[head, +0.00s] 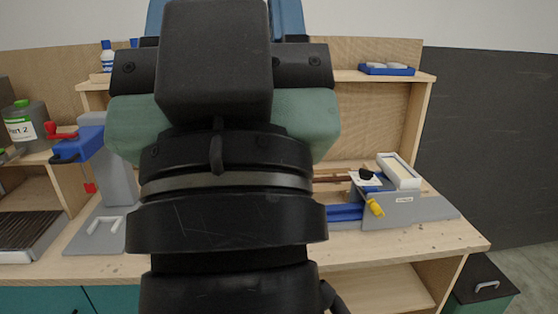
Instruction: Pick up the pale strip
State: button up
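My arm and the back of my gripper (215,60) fill the middle of the view, raised in front of the workbench. The fingertips do not show clearly, so I cannot tell whether the gripper is open or shut, or whether it holds anything. No separate pale strip shows clearly. A cream-coloured, narrow surface (397,170) lies inside a white frame on the right of the bench, right of my arm; I cannot tell whether it is the pale strip. The bench middle is hidden behind my arm.
The wooden bench (400,238) carries a grey-and-blue fixture (405,208) with a yellow knob at right. A grey machine with a blue head (85,137) stands at left. A blue tray (387,70) sits on the upper shelf. The bench's front right is bare.

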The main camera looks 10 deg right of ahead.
aim_at(339, 187)
jog(key=i+l+u, duration=0.3)
jog(key=i+l, duration=0.2)
jog(key=i+l+u, duration=0.1)
jog(key=l, duration=0.35)
jog(key=i+l+u, duration=0.15)
jog(key=i+l, duration=0.15)
jog(key=i+l+u, duration=0.15)
jog(key=l, duration=0.3)
jog(key=i+l+u, duration=0.15)
jog(key=l, duration=0.25)
jog(key=i+l+u, duration=0.15)
jog(key=l, duration=0.3)
jog(key=i+l+u, duration=0.1)
jog(key=l, duration=0.35)
jog(key=i, duration=0.05)
